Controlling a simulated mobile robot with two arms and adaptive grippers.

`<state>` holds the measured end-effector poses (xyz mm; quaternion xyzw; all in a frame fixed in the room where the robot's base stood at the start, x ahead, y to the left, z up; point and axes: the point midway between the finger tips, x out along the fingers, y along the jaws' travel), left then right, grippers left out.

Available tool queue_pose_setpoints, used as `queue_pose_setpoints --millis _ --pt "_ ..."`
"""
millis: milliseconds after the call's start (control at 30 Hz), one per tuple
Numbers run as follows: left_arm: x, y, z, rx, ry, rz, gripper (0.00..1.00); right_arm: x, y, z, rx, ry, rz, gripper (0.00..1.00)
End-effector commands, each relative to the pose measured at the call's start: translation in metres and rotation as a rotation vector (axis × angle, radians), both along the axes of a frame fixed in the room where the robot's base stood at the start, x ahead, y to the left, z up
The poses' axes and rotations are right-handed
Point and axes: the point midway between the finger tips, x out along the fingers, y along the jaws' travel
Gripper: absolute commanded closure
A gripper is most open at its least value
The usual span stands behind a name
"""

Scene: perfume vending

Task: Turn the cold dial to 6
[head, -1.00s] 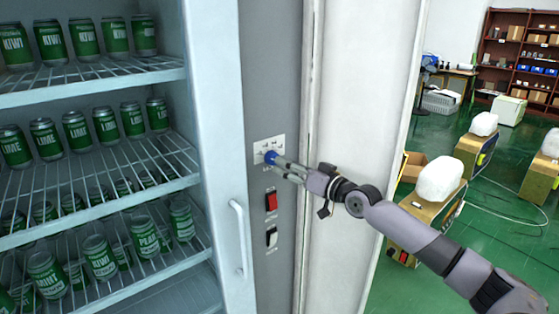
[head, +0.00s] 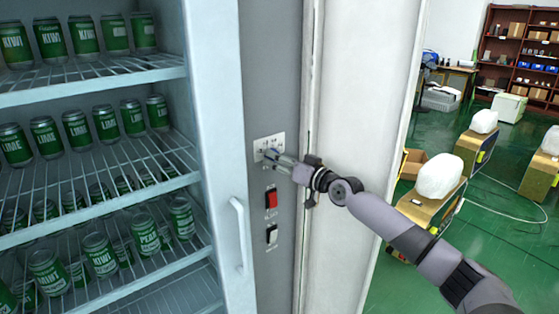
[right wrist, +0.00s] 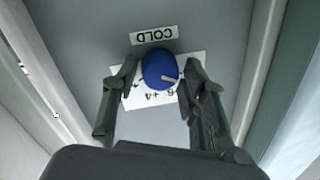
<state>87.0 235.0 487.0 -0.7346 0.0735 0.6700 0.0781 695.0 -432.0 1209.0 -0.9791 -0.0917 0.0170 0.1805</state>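In the head view the plate (head: 262,143) is on the grey panel and the dial is mostly hidden by the fingers. My right gripper (head: 271,155) is at the dial. Its fingers (right wrist: 160,77) stand apart on both sides of the dial, with narrow gaps that look clear. My left gripper is not in view.
A door handle (head: 240,235) stands to the left, beside shelves of green cans (head: 105,123).

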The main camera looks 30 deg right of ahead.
Motion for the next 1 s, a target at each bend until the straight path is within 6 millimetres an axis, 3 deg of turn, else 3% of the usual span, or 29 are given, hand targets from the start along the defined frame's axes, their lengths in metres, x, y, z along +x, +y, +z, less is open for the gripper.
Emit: queue_pose_setpoints --millis 500,767,1000 --pt "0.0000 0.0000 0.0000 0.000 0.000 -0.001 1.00 -0.0002 -0.0003 0.0000 0.000 0.000 0.000 0.96" --pt "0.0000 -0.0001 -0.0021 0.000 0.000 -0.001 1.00 -0.0001 -0.0004 -0.0006 0.033 0.002 0.000 0.96" --pt "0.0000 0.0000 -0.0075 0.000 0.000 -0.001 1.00 -0.0002 0.0001 -0.0020 0.167 0.012 -0.001 0.96"
